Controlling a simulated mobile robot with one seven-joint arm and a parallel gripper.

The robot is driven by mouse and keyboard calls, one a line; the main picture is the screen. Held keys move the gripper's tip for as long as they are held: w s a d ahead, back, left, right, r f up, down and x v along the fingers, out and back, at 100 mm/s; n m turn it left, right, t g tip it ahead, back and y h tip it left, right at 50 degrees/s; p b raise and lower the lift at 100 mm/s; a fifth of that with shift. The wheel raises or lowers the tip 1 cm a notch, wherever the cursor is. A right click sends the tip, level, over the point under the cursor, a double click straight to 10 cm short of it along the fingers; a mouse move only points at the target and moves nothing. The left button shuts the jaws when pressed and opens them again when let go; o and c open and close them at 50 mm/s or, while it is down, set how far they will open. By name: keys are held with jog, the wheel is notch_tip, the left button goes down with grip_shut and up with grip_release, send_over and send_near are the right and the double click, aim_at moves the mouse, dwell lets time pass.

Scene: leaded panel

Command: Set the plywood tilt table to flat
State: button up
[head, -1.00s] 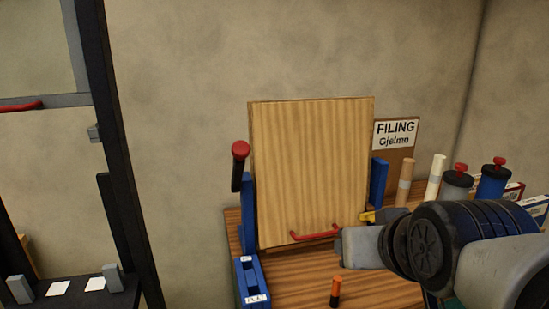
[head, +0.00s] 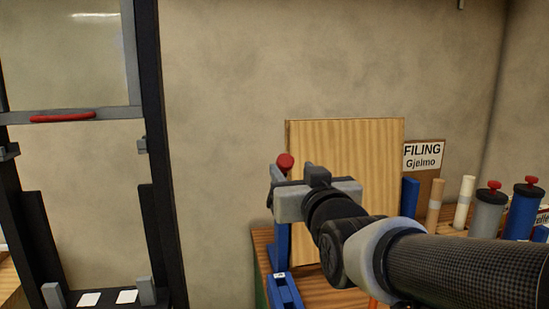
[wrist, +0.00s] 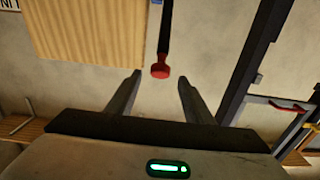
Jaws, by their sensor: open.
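The plywood tilt table (head: 345,140) stands steeply tilted, close to upright, on the bench; it also shows at the upper left of the wrist view (wrist: 90,30). A dark lever with a red knob (head: 285,161) is at its left side, beside a blue post. My gripper (head: 290,172) is open at the lever and hides part of it and of the panel. In the wrist view the red knob (wrist: 160,71) lies between the two open fingertips, near their level. I cannot tell whether they touch it.
A blue block (head: 284,290) sits at the bench's left front. A dark frame with a red handle (head: 62,117) stands at left. Tubes and red-topped canisters (head: 524,210) stand at right, near a FILING sign (head: 422,156). Bare wall lies between the frame and panel.

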aim_at(281, 157)
jog(key=w, duration=0.3)
jog(key=w+a, duration=0.1)
jog(key=w, duration=0.3)
jog(key=w+a, duration=0.1)
jog(key=w, duration=0.2)
jog(key=shift+w+a, duration=0.1)
jog(key=shift+w, duration=0.1)
grip_shut()
